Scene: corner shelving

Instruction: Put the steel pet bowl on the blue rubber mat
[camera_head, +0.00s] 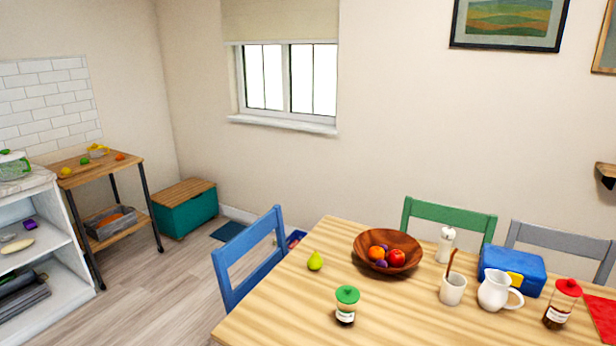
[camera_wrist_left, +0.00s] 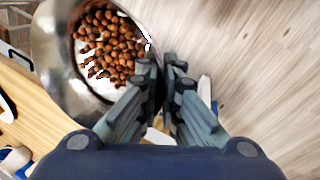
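The steel pet bowl (camera_wrist_left: 62,82), filled with brown kibble (camera_wrist_left: 108,45), is at the upper left of the left wrist view, tilted in the picture. My left gripper (camera_wrist_left: 164,66) has its two fingers close together on the bowl's right rim, shut on it. The bowl appears held above the floor beside the wooden table. Neither bowl nor gripper shows in the head view. A flat dark blue mat (camera_head: 228,231) lies on the floor near the wall, between the teal chest and the blue chair; it looks bare. My right gripper is in neither view.
The blue chair (camera_head: 250,262) stands between the table (camera_head: 290,308) and the open floor (camera_head: 165,290). A teal chest (camera_head: 187,213) and a wheeled-looking side rack (camera_head: 125,230) stand at left. A small blue and red object (camera_head: 296,238) is partly hidden behind the chair.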

